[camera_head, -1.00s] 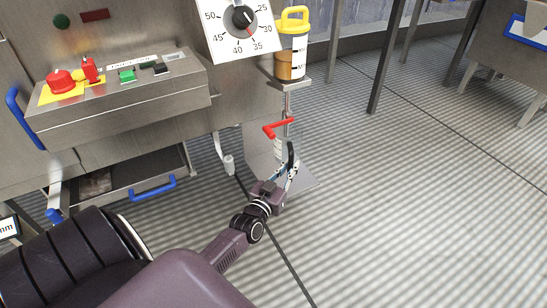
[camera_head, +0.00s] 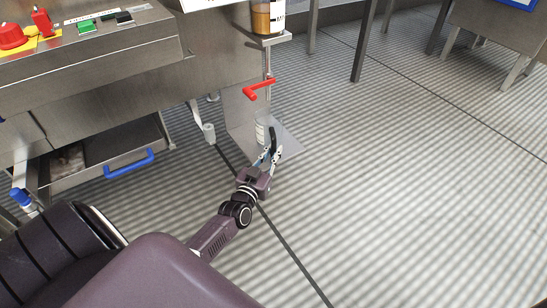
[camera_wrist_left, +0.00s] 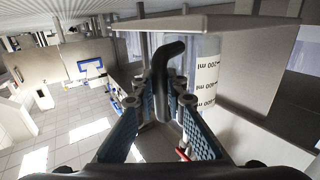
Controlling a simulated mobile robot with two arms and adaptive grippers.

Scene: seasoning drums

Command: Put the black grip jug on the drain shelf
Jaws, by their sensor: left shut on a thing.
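The clear jug (camera_head: 260,130) with a white label has a black grip (camera_head: 273,139). It is upright over a low, flat metal plate (camera_head: 289,142), which looks like the drain shelf, below a red valve handle (camera_head: 258,89). My left gripper (camera_head: 270,155) is shut on the black grip. In the left wrist view, which is upside down, the gripper's fingers hold the black grip (camera_wrist_left: 164,75), and the jug body (camera_wrist_left: 206,75) with ml marks is close to the plate (camera_wrist_left: 225,22). I cannot tell if the jug touches the plate. My right gripper is not in view.
A steel machine with buttons and a drawer with a blue handle (camera_head: 129,164) stands at the left. The ribbed floor (camera_head: 410,180) at the right is clear.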

